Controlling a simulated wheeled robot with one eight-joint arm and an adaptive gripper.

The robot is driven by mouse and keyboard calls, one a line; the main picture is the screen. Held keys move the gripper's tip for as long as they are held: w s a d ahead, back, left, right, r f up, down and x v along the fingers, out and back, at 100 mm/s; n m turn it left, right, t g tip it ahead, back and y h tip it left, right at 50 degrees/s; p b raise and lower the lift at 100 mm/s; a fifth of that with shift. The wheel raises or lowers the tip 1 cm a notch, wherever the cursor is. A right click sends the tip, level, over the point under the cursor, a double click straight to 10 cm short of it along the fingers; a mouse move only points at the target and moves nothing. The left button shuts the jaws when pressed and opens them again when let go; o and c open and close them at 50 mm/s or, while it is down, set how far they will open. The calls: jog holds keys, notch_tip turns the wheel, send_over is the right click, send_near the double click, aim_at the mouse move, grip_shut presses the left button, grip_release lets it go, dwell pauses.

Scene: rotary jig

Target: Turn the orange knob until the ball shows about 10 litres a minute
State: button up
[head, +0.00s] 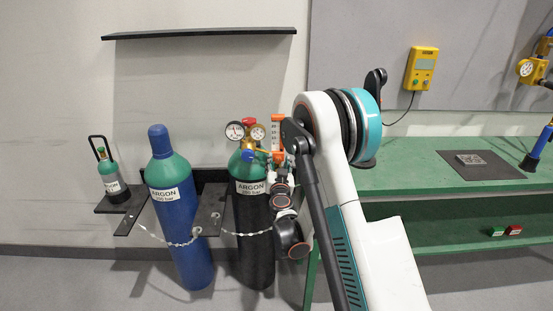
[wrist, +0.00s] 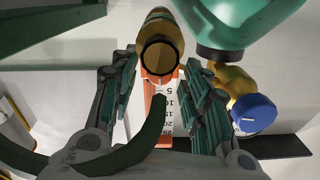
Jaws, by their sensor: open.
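The flowmeter (head: 276,131) stands at the regulator on the right-hand argon cylinder, with orange ends and a pale scale. A round brass end (wrist: 160,55) points at the camera there. I cannot make out the orange knob apart from the other orange parts, and the ball cannot be read. My gripper (wrist: 160,76) is open, its fingers on either side of the flowmeter; I see no clear contact. In the head view my gripper (head: 272,162) is small and partly hidden.
The black argon cylinder (head: 253,215) carries two gauges and a blue knob (wrist: 253,113) close to my right finger. A dark curved hose-like piece (wrist: 150,130) crosses between the fingers. A blue cylinder (head: 184,225) stands left, chained. The green bench (head: 420,178) is at right.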

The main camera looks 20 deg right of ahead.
jog(key=shift+w, duration=0.15)
grip_shut()
jog(key=shift+n, duration=0.3)
jog(key=n, duration=0.8)
jog(key=shift+n, duration=0.3)
dwell(0.5)
grip_release()
